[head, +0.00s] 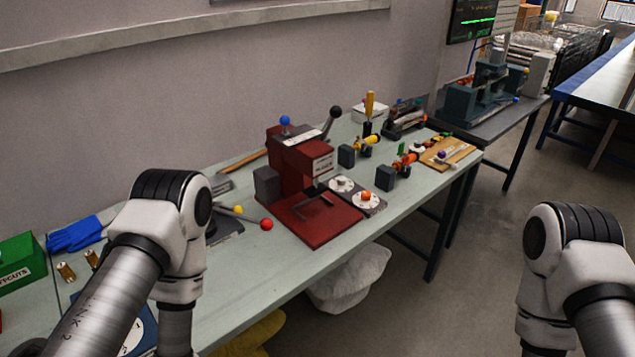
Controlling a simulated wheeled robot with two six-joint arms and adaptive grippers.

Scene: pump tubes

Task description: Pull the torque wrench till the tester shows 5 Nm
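I cannot clearly make out a torque wrench or a tester reading. A dark flat plate (226,230) lies on the bench just right of my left arm, partly hidden by it. A thin rod with a yellow ball and a red ball end (266,224) reaches over the plate toward the front edge.
A red press (318,222) with a black-knobbed lever stands mid-bench. Right of it are white dials (366,197), dark blocks with coloured handles and a wooden board (451,153). A green box (20,263) and blue gloves (76,235) lie left. The front bench strip is clear.

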